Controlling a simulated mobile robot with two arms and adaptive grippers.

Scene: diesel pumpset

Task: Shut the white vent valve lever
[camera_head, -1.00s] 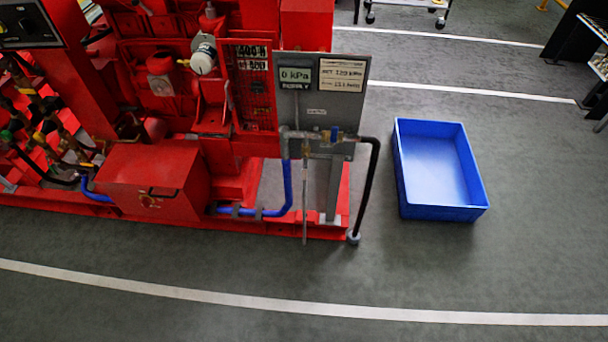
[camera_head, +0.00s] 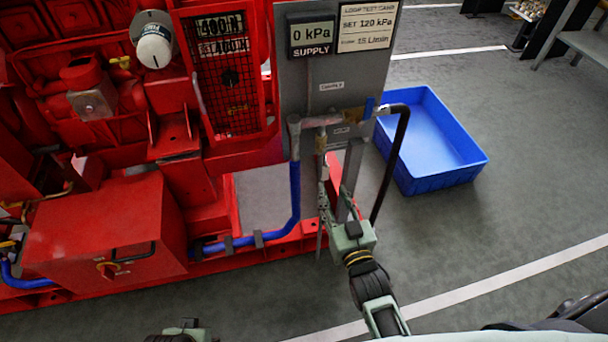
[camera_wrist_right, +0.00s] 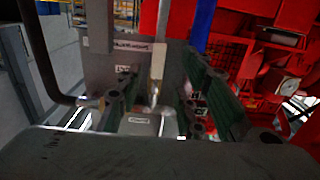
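The pipe assembly (camera_head: 330,120) runs across the lower part of the grey panel, with a brass fitting (camera_head: 321,142) hanging below it. My right gripper (camera_head: 337,192) is just under this fitting, pointing up at the panel, its fingers apart. In the right wrist view the brass fitting (camera_wrist_right: 157,60) and a thin pale piece (camera_wrist_right: 153,92) below it, possibly the white vent lever, show between the two open fingers (camera_wrist_right: 160,108). I cannot tell whether a finger touches it. My left gripper (camera_head: 185,330) only partly shows at the bottom edge; its fingers are unclear.
The grey panel (camera_head: 296,80) carries a SUPPLY display (camera_head: 312,36) reading 0 kPa. A blue lever (camera_head: 369,108) sits at the right of the pipe. A black hose (camera_head: 390,165) drops close right of my gripper. A blue pipe (camera_head: 295,190) stands left. A blue bin (camera_head: 465,172) is on the floor.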

